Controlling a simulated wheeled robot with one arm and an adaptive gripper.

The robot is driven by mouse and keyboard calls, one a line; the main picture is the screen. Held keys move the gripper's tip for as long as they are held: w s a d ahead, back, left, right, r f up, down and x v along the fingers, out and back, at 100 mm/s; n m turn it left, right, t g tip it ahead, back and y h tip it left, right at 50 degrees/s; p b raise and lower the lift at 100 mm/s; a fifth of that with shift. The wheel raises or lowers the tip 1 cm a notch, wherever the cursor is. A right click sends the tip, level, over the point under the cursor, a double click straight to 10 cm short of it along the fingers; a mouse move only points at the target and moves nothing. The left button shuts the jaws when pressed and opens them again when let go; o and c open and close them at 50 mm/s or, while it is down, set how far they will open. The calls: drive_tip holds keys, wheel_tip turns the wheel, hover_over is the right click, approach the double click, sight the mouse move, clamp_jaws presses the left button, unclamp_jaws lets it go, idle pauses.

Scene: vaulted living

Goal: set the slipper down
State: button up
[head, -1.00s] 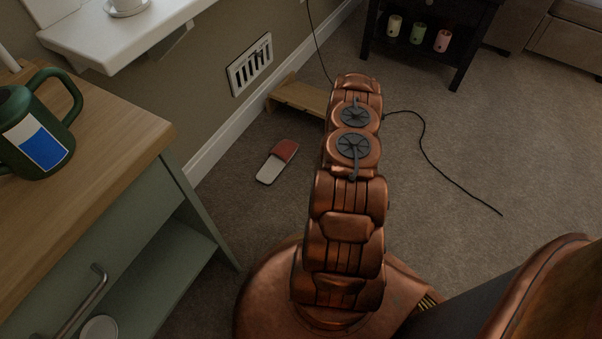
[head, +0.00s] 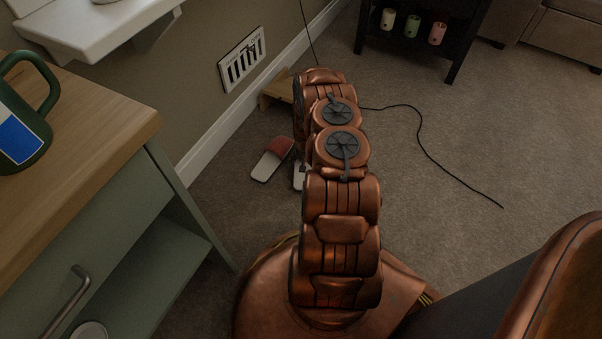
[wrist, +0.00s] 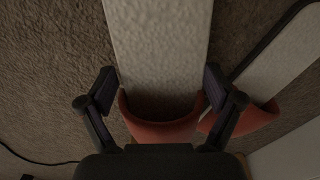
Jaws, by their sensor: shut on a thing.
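My gripper (wrist: 158,90) is shut on a slipper with a pale sole (wrist: 158,40) and a red toe part, one finger at each side. In the head view a strip of this held slipper (head: 299,177) shows beside my arm; the arm hides the rest and the gripper. A second, matching slipper (head: 272,160) lies on the carpet just left of it, and shows at the right of the wrist view (wrist: 275,60). I cannot tell whether the held slipper touches the carpet.
A low wooden stand (head: 276,90) is by the wall, partly behind my arm. A black cable (head: 425,145) lies on the carpet to the right. A green cabinet (head: 110,215) with a wooden top stands at left. A dark shelf (head: 445,40) is at the back. Carpet at right is mostly clear.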

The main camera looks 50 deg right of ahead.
drive_tip(key=shift+w+a+f, duration=0.1)
drive_tip(key=shift+w+a, duration=0.2)
drive_tip(key=shift+a, duration=0.05)
drive_tip(key=shift+w+a+f+b, duration=0.15)
drive_tip(key=shift+a+f+b, duration=0.1)
drive_tip(key=shift+f+b, duration=0.55)
drive_tip(key=shift+w+a+f+b, duration=0.1)
drive_tip(key=shift+a+f+b, duration=0.2)
drive_tip(key=shift+f, duration=0.75)
drive_tip(key=shift+d, duration=0.15)
drive_tip(key=o, duration=1.3)
